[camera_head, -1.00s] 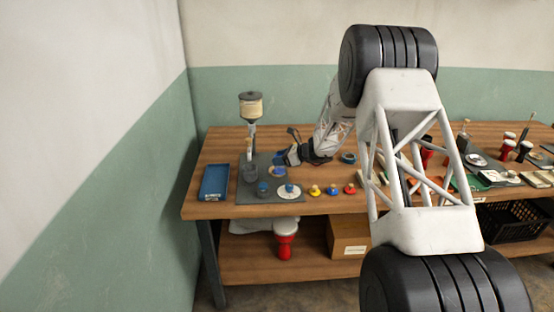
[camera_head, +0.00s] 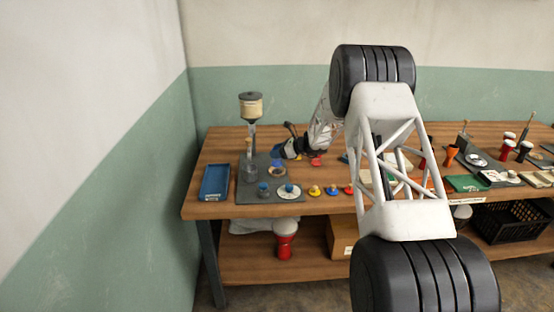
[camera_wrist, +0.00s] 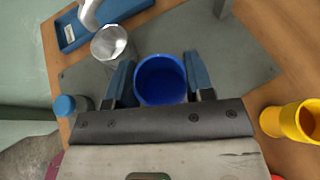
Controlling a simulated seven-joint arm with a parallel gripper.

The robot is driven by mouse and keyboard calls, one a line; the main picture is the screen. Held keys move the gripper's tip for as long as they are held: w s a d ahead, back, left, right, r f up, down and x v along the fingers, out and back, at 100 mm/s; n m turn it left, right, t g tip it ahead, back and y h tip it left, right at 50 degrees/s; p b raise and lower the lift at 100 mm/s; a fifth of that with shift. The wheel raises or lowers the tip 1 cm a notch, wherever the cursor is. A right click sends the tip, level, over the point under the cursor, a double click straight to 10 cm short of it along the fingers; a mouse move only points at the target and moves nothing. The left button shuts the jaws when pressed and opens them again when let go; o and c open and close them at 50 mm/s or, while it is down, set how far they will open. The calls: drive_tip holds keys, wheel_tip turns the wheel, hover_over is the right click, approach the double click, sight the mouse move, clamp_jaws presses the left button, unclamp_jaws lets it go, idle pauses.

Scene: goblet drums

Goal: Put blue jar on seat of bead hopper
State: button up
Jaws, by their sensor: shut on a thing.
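My gripper (camera_head: 278,152) is shut on the blue jar (camera_wrist: 160,80). In the wrist view, the jar's open mouth faces the camera, with a blue finger on each side. In the head view, the jar is small and partly hidden by the gripper, above the far part of the grey base plate. The bead hopper (camera_head: 250,105) stands at the back left, its pale container on an upright. A clear vessel (camera_wrist: 109,42) is left of and beyond the held jar; it also shows in the head view (camera_head: 250,172). I cannot make out the seat clearly.
A blue tray (camera_head: 215,182) lies left of the grey base plate (camera_head: 243,193). A blue-topped jar (camera_wrist: 65,105) and a yellow jar (camera_wrist: 295,122) flank my gripper. A white disc (camera_head: 290,197) with a blue-topped item is near the front. Several coloured items stand to the right.

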drive_tip(key=shift+f, duration=1.75)
drive_tip(key=shift+f, duration=0.15)
drive_tip(key=o, duration=1)
drive_tip(key=shift+c, duration=0.2)
drive_tip(key=shift+d+r, duration=0.2)
drive_tip(key=v, duration=1.1)
drive_tip(key=shift+d+r, duration=0.25)
drive_tip(key=shift+s, duration=0.15)
